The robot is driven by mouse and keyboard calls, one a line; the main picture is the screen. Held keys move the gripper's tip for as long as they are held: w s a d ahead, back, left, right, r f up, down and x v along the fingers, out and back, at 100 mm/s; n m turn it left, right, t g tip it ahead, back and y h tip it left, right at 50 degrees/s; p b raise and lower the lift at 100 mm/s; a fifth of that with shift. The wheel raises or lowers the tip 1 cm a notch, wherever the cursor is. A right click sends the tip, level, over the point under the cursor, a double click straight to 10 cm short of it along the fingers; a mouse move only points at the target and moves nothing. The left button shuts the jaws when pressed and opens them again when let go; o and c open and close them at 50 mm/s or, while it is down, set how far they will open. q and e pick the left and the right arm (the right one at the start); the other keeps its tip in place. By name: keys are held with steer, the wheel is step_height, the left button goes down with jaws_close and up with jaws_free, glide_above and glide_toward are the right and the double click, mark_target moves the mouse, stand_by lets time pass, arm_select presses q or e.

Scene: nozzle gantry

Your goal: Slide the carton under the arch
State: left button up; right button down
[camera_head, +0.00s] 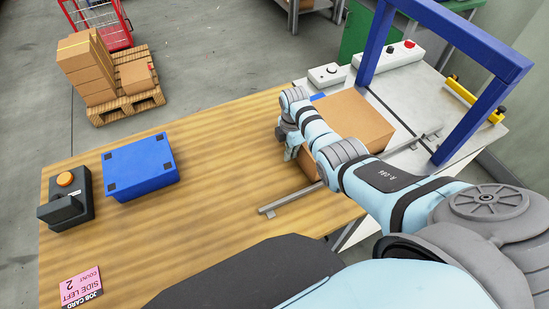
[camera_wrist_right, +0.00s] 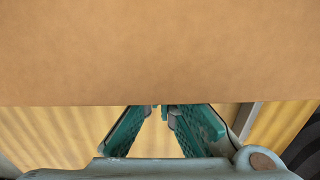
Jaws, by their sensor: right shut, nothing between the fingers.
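The brown carton (camera_head: 354,120) sits at the right end of the wooden table, partly over the pale machine bed, in front of the blue arch (camera_head: 447,38). My right gripper (camera_head: 291,150) is at the carton's left side, low near the table. In the right wrist view the carton's plain face (camera_wrist_right: 160,50) fills the upper half, and the shut green fingers (camera_wrist_right: 162,112) point at its lower edge. Nothing is between the fingers. I cannot tell whether they touch the carton. My right arm hides part of the carton's front. My left gripper is not in view.
A metal guide rail (camera_head: 290,199) runs along the carton's near side, and another rail piece (camera_head: 415,140) lies on the bed. A blue box (camera_head: 140,167), a dark device with an orange button (camera_head: 66,194) and a pink job card (camera_head: 82,287) lie on the left. The middle table is clear.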

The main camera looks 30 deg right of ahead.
steer(key=d, duration=0.2)
steer(key=d+b, duration=0.1)
steer(key=d, duration=0.2)
steer(key=shift+s+d+f, duration=0.15)
steer(key=shift+s+d, duration=0.05)
steer(key=shift+d, duration=0.3)
